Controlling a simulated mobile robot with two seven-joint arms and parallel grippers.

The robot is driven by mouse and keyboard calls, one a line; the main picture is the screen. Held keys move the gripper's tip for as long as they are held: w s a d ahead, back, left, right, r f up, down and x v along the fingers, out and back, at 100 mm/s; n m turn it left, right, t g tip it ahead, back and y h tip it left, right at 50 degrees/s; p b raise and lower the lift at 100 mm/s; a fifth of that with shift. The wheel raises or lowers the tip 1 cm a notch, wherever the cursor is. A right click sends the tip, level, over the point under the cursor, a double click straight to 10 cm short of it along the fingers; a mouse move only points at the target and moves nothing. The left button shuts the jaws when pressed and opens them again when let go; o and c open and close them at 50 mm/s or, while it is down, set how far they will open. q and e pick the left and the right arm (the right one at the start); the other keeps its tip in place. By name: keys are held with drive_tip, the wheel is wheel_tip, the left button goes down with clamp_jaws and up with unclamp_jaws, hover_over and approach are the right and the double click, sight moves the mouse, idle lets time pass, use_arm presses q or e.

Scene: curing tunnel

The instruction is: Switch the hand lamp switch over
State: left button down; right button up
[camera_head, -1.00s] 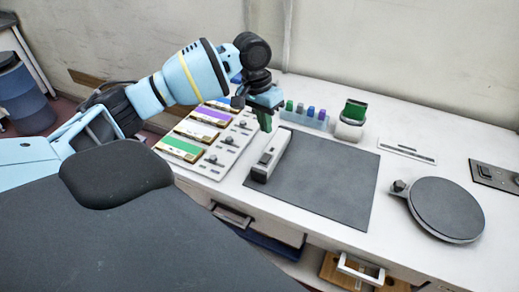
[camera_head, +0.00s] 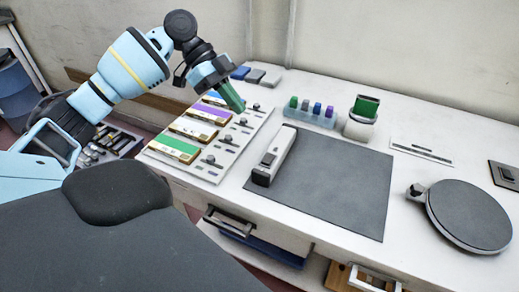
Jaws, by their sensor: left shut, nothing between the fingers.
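The hand lamp (camera_head: 281,149) is a long pale bar with a dark end, lying along the left edge of the dark grey mat (camera_head: 340,185). A small dark switch (camera_head: 268,159) sits on its top near the front end; its exact position is too small to tell. My left gripper (camera_head: 236,104) is shut and empty, its green fingers pointing down over the far part of the sample board, to the left of and apart from the lamp. My right gripper is out of view.
The white board (camera_head: 211,172) with coloured strips and several small knobs lies left of the mat. Behind the mat stand a rack of coloured pieces (camera_head: 310,118) and a green-topped container (camera_head: 362,118). A round dark plate (camera_head: 469,214) is at right. The mat's middle is clear.

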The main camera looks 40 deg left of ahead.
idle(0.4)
use_arm(q)
hover_over(270, 163)
drive_tip(key=a, duration=0.3)
wheel_tip(270, 163, down, 7)
drive_tip(key=shift+r+p, duration=0.15)
drive_tip(key=shift+p, duration=0.25)
wheel_tip(270, 163, down, 2)
drive_tip(key=shift+f, duration=0.25)
drive_tip(key=shift+s+f, duration=0.15)
drive_tip(key=shift+f, duration=0.7)
